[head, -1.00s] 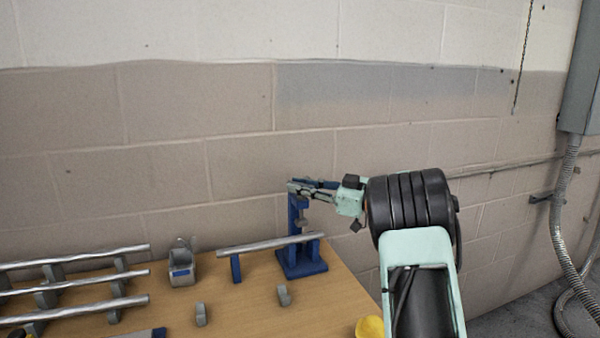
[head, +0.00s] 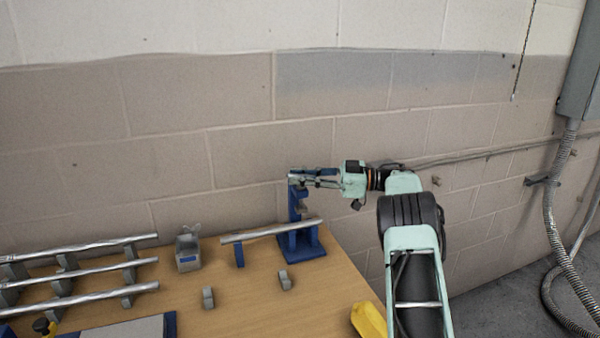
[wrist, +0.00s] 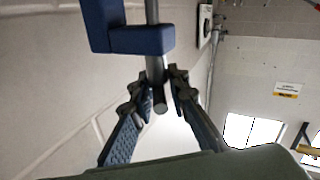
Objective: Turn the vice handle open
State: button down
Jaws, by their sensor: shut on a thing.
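The blue vice (head: 296,208) stands at the back right corner of the wooden table. Its metal handle is at the top of the post, small and partly hidden by my gripper in the head view. In the wrist view the handle shows as a grey metal bar (wrist: 153,66) beside a blue part of the vice (wrist: 140,39). My gripper (head: 314,178) reaches the top of the vice from the right. In the wrist view its fingers (wrist: 160,80) are shut on the bar near its end. A long metal rod (head: 270,231) lies across the vice, below my gripper.
A blue support (head: 239,255) stands under the rod's left end. Several metal rods (head: 80,270) lie on a rack at left. A grey box-like fixture (head: 188,250) and small grey blocks (head: 208,297) stand on the table. A yellow object (head: 368,320) is at the right edge. The wall is close behind.

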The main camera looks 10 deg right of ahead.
jog(key=shift+w+r+n+g+y+p, duration=0.15)
jog(key=shift+n+g+p, duration=0.2)
jog(key=shift+g+p, duration=0.3)
jog(key=shift+r+n+g+y+p, duration=0.15)
jog(key=shift+n+g+p, duration=0.2)
jog(key=shift+g+p, duration=0.3)
jog(key=c, duration=2.1)
grip_release()
jog(key=shift+o, duration=0.4)
jog(key=shift+f, duration=0.2)
jog(key=shift+f+m+t+h+b, duration=0.2)
jog(key=shift+m+t+b, duration=0.45)
jog(key=shift+t+b, duration=0.55)
jog(key=shift+f+m+t+h+b, duration=0.1)
jog(key=shift+m+t+h+b, duration=0.2)
jog(key=shift+m+t+b, duration=0.85)
jog(key=shift+t+b, duration=0.25)
jog(key=shift+b, duration=0.85)
